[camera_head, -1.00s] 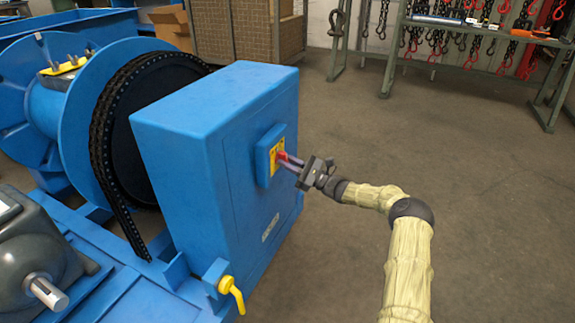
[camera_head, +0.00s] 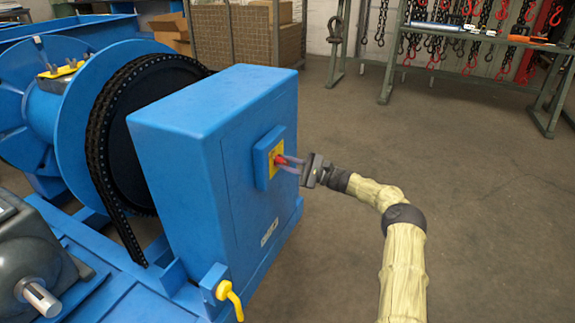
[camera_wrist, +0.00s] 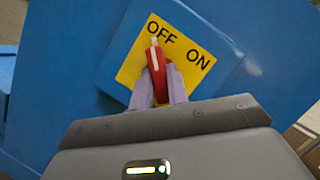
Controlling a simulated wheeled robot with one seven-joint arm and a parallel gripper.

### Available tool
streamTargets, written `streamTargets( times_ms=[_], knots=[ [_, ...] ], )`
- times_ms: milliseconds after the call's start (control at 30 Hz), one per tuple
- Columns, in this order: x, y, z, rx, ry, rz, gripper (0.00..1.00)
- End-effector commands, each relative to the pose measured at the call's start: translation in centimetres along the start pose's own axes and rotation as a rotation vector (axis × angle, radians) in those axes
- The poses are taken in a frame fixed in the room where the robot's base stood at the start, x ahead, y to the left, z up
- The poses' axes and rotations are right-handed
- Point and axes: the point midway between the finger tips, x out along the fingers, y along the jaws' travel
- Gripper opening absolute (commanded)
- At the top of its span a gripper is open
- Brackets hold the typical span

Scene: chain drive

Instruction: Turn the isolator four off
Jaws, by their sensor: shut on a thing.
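The isolator is a red rotary handle (camera_head: 279,161) on a yellow plate (camera_head: 274,156), on the side of a blue cabinet (camera_head: 235,130). In the wrist view, the handle (camera_wrist: 158,66) has a white pointer line, and its tip lies by the word OFF on the plate (camera_wrist: 128,72). The word ON is to the right. My gripper (camera_head: 286,163) is shut on the red handle. In the wrist view, its two pale fingers (camera_wrist: 160,88) lie on either side of the handle and hide its lower part. No number shows on the plate.
A yellow lever valve (camera_head: 230,294) sticks out at the cabinet's lower front corner. A chain wheel (camera_head: 150,125) and a blue drum stand left of the cabinet. A rack (camera_head: 470,40) with hanging chains is at the back right. The floor right of the cabinet is clear.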

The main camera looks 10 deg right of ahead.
Motion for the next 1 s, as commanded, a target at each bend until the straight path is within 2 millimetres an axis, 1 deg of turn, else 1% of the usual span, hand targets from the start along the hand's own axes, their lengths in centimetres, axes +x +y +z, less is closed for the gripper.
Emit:
streamTargets(
  times_ms=[233, 267, 333, 367, 600, 733, 867, 1000],
  knots=[
    [-0.2, 0.1, -0.1, -0.002, 0.005, 0.002, 0.0],
    [-0.2, 0.1, -0.1, -0.002, 0.005, 0.002, 0.22],
    [-0.2, 0.1, -0.1, -0.001, 0.004, 0.002, 0.36],
    [-0.1, 0.1, -0.1, -0.001, 0.004, 0.001, 0.38],
    [-0.1, 0.0, 0.0, 0.0, 0.002, 0.001, 0.38],
    [-0.5, -0.1, 0.0, 0.0, 0.002, 0.0, 0.38],
    [-1.8, -0.1, 0.1, 0.0, 0.003, -0.001, 0.38],
    [-4.3, -0.2, 0.1, 0.0, 0.004, -0.003, 0.38]
  ],
)
